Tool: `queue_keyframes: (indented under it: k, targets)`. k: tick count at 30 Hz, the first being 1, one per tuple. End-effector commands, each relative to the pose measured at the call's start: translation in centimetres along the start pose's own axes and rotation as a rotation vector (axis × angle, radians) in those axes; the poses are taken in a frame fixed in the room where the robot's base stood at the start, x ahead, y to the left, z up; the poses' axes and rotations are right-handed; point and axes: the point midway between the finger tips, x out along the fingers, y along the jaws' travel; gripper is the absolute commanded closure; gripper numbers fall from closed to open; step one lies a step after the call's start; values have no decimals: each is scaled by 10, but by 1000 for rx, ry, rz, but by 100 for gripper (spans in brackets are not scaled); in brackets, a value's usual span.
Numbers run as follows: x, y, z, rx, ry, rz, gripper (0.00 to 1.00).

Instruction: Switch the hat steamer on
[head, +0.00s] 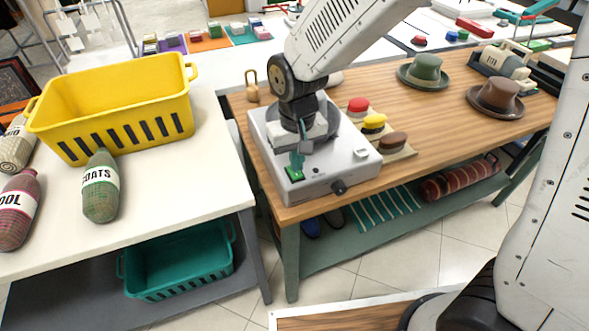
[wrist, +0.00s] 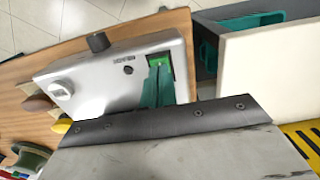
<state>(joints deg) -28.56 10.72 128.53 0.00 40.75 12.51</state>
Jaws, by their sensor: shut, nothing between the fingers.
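The hat steamer (head: 330,178) is a pale grey box on the near left corner of the wooden table; it fills the middle of the wrist view (wrist: 95,90). My gripper (head: 297,163) is shut and empty, pointing down at the switch. In the wrist view its teal fingertips (wrist: 158,66) overlap the switch; I cannot tell whether they press it. The arm hides part of the steamer's round dark top.
A black knob (head: 339,187) is on the steamer's front. Red, yellow and brown pads (head: 374,121) lie beside it on a board. Green (head: 425,69) and brown (head: 497,95) hats stand farther right. A yellow basket (head: 115,110) is on the white table at left.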

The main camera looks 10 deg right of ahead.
Motion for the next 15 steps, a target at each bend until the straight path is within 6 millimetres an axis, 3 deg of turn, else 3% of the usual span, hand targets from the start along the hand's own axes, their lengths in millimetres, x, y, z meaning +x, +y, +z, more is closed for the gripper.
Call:
queue_keyframes:
  k: [15]
  targets:
    - [7, 0, 0, 0, 0, 0, 100]
